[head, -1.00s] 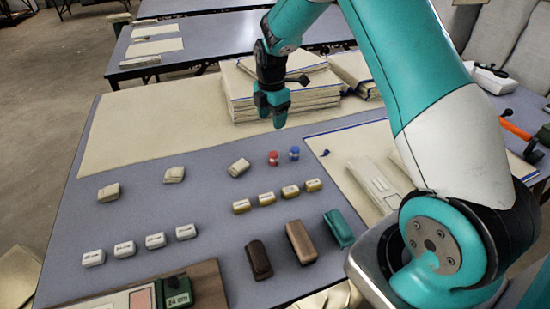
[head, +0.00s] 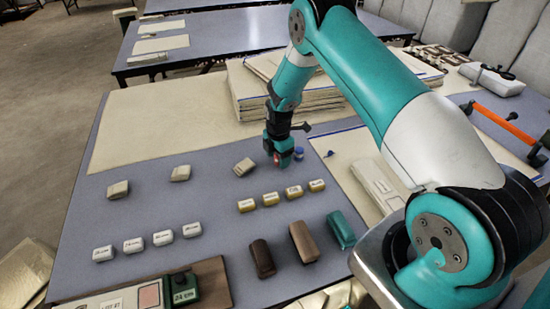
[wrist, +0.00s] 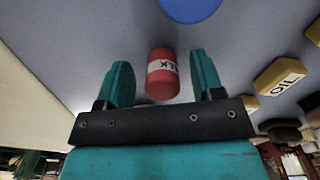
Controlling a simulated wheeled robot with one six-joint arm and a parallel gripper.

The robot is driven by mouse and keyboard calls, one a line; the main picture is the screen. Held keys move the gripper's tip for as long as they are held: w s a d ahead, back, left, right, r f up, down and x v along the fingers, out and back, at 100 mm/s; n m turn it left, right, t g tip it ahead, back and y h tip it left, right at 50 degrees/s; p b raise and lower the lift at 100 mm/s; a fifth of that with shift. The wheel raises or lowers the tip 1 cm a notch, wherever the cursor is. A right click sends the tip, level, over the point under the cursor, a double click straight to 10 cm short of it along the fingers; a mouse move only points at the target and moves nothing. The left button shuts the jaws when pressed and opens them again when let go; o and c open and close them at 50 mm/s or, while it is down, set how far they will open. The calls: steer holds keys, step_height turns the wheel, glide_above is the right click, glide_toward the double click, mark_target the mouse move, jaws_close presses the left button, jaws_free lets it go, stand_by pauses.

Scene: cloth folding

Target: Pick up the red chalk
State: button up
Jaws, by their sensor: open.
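The red chalk (wrist: 162,74) is a short red cylinder with a white label. In the wrist view it lies between the two teal fingers of my gripper (wrist: 163,82), with a gap on each side. In the head view my gripper (head: 284,160) is low over the table, and only a bit of red chalk (head: 277,157) shows at its fingertips. My gripper is open. A blue piece (head: 299,153) sits just right of it in the head view; it also shows at the top of the wrist view (wrist: 190,8).
A pale block (head: 244,167) lies to the left. A stack of folded cloth (head: 285,85) stands behind. The grey table (head: 140,215) has free room at left.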

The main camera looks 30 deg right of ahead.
steer(key=shift+f, duration=0.15)
steer(key=c, duration=1.1)
steer(key=shift+o, duration=0.2)
step_height(320, 180, up, 20)
steer(key=b, duration=0.1)
steer(key=shift+b, duration=0.4)
steer(key=o, duration=0.4)
steer(key=shift+c, duration=1.3)
